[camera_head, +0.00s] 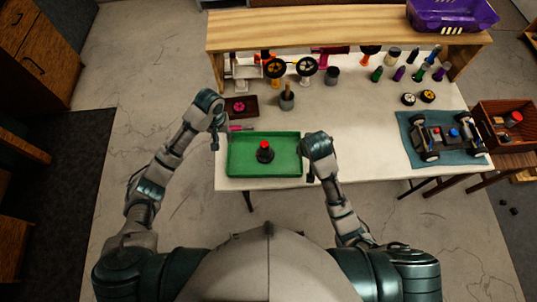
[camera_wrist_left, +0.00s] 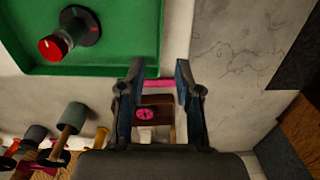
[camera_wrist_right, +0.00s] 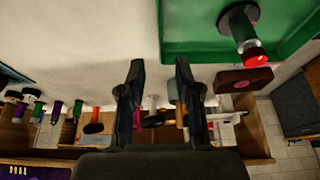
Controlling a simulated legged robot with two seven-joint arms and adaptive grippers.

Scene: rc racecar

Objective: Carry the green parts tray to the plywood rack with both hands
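The green parts tray (camera_head: 240,168) lies flat on the white worktable, close to its front edge. A black part with a red top (camera_head: 265,152) stands in it. The tray also shows in the left wrist view (camera_wrist_left: 100,69) and in the right wrist view (camera_wrist_right: 190,50). My left gripper (camera_head: 215,143) is open and empty, just outside the tray's left end. My right gripper (camera_head: 311,174) is open and empty at the tray's right end; whether it touches the rim cannot be told. The plywood rack seems to be the raised wooden shelf (camera_head: 340,30) along the table's back.
A small brown tray (camera_head: 250,111) with a pink part and pink-handled tools lie behind the green tray. Wheels and several bottles stand under the shelf. An RC car chassis (camera_head: 445,137) sits on a teal mat at right. The table (camera_head: 350,140) between is clear.

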